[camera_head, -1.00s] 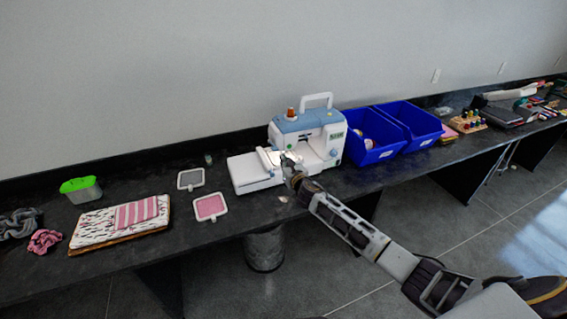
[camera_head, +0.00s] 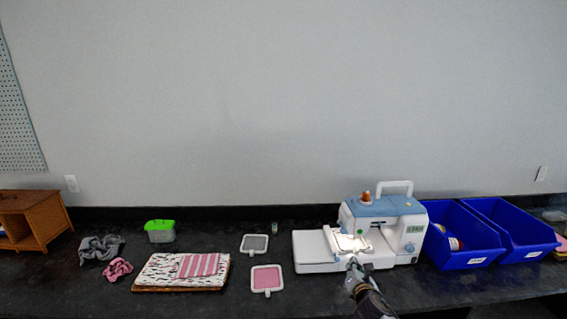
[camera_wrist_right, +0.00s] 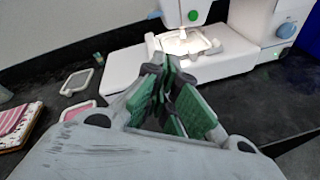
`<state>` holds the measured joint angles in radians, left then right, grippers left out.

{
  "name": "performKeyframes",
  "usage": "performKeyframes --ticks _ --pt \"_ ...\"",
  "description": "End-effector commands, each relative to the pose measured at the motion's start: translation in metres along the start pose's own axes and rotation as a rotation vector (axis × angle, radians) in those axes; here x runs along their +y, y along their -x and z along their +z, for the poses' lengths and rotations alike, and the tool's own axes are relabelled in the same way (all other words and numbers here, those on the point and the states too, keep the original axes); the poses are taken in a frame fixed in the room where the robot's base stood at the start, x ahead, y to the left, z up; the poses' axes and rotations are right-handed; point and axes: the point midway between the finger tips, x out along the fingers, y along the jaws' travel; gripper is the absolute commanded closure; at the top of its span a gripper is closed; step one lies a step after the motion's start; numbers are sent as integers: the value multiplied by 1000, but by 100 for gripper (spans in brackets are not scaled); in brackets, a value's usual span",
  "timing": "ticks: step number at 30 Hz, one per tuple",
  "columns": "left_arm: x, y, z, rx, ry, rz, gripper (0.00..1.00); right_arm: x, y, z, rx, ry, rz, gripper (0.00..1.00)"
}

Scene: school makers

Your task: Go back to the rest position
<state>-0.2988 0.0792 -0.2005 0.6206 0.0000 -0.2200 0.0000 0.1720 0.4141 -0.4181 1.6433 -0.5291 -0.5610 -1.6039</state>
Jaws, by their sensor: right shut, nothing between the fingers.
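My right gripper (camera_head: 354,266) is in front of the white and blue sewing machine (camera_head: 384,226), near the front edge of its flat bed. In the right wrist view the green-padded fingers of the gripper (camera_wrist_right: 165,72) are together with nothing between them. The machine's lamp lights a white hoop (camera_head: 350,243) under the needle area; the hoop also shows in the right wrist view (camera_wrist_right: 186,44). The gripper appears apart from the hoop, though the exact gap is hard to tell. My left gripper is out of view.
Two blue bins (camera_head: 468,262) stand right of the machine. Left of it lie a grey hoop (camera_head: 254,243), a pink hoop (camera_head: 266,279), folded fabric on a board (camera_head: 160,270), and a green-lidded box (camera_head: 160,232). A wooden cabinet (camera_head: 40,222) stands far left.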

Motion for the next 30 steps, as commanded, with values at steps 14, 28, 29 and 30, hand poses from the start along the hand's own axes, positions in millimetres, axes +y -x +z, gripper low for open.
performKeyframes --ticks 14,28,29,30 --pt "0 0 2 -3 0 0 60 -28 92 -59 103 -787 -284 100" --pt "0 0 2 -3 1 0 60 -53 201 -104 101 -1477 -667 100" --pt "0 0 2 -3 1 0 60 -54 209 -106 97 -1518 -695 100" --pt "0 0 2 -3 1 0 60 -56 219 -108 88 -1571 -731 100"
